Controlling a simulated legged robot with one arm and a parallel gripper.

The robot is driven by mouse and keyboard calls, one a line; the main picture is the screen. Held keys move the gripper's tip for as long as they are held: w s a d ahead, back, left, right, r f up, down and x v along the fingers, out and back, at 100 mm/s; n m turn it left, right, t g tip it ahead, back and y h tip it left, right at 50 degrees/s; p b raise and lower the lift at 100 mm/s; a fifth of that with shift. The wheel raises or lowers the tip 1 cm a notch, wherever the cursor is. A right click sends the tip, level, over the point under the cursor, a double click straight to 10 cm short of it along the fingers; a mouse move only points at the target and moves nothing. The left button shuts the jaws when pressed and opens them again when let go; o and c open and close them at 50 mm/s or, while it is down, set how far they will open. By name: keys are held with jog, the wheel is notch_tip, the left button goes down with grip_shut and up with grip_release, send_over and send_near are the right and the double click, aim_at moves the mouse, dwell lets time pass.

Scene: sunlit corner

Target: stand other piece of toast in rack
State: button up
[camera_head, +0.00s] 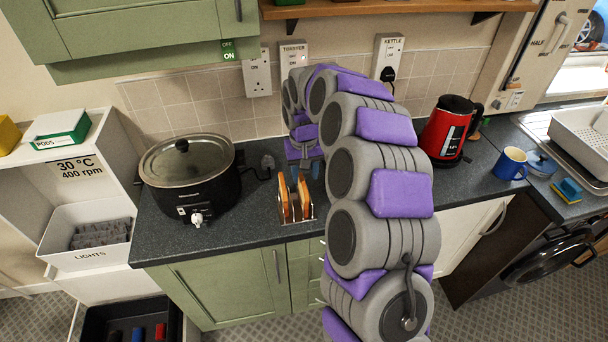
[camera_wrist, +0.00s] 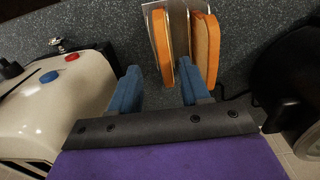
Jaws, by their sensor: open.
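A metal toast rack (camera_head: 311,214) stands on the dark worktop, and it also shows at the top of the wrist view (camera_wrist: 179,38). Two browned slices stand upright in it, side by side: one slice (camera_head: 284,198) on the left and another (camera_head: 303,198) on the right in the head view. The wrist view shows them as a left slice (camera_wrist: 160,46) and a right slice (camera_wrist: 205,48). My gripper (camera_wrist: 160,86) is open, blue fingers apart, close to the rack. The left slice's near end lies between the fingers in this view; contact cannot be told.
A black slow cooker (camera_head: 190,180) stands left of the rack. A cream appliance (camera_wrist: 60,105) shows beside my gripper in the wrist view. A red kettle (camera_head: 449,128) and blue mug (camera_head: 510,163) stand to the right. My arm hides part of the worktop.

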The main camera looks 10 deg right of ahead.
notch_tip(320, 180, up, 16)
jog(key=a+p, duration=0.1)
jog(key=p, duration=0.1)
jog(key=shift+p, duration=0.35)
jog(key=s+a+r+n, duration=0.1)
jog(key=s+r, duration=0.1)
jog(key=s, duration=1.9)
jog(key=s+d+f+g, duration=0.1)
jog(key=s+f, duration=0.2)
jog(key=s, duration=0.7)
jog(key=s+f+m, duration=0.1)
jog(key=s+f, duration=0.2)
jog(key=s, duration=0.8)
jog(key=shift+d+f+g, duration=0.35)
jog(key=shift+f+g, duration=0.05)
jog(key=shift+c, duration=0.4)
